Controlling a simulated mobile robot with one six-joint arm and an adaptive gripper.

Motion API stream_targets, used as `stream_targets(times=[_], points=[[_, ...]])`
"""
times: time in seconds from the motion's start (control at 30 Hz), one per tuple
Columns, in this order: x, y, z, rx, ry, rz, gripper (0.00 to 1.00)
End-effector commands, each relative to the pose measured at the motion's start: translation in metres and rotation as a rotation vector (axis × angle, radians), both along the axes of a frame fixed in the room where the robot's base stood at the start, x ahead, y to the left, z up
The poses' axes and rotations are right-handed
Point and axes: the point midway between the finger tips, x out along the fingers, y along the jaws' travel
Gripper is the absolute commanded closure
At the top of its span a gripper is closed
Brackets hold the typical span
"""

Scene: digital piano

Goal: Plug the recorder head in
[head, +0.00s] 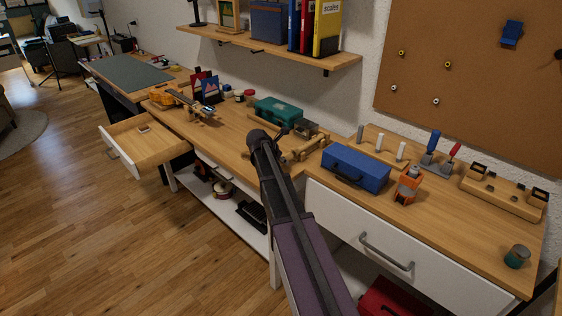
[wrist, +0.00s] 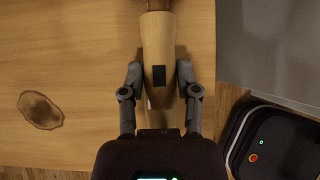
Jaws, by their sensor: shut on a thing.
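The recorder head (wrist: 154,40) is a pale, tapered wooden piece with a dark square opening, seen in the wrist view. My gripper (wrist: 159,72) has one grey finger on each side of it and is shut on it. A darker brown part (wrist: 157,5) shows at the far end, cut off by the picture edge; whether it is joined to the pale piece I cannot tell. In the head view my arm hides the fingertips and the held piece. A wooden stand (head: 304,151) is on the bench just right of my arm's end.
A blue toolbox (head: 355,168), an orange device (head: 407,186) and a wooden holder (head: 500,193) stand on the right bench. A teal case (head: 278,111) is behind my arm. An open drawer (head: 143,149) juts out at left. The bench front left of my arm is mostly clear.

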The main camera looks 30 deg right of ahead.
Motion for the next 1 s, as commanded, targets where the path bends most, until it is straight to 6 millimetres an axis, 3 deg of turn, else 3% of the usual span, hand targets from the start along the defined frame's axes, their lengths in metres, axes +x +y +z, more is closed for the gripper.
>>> stream_targets(times=[1.0], points=[[0.005, -0.013, 0.000, 0.000, 0.001, 0.001, 1.00]])
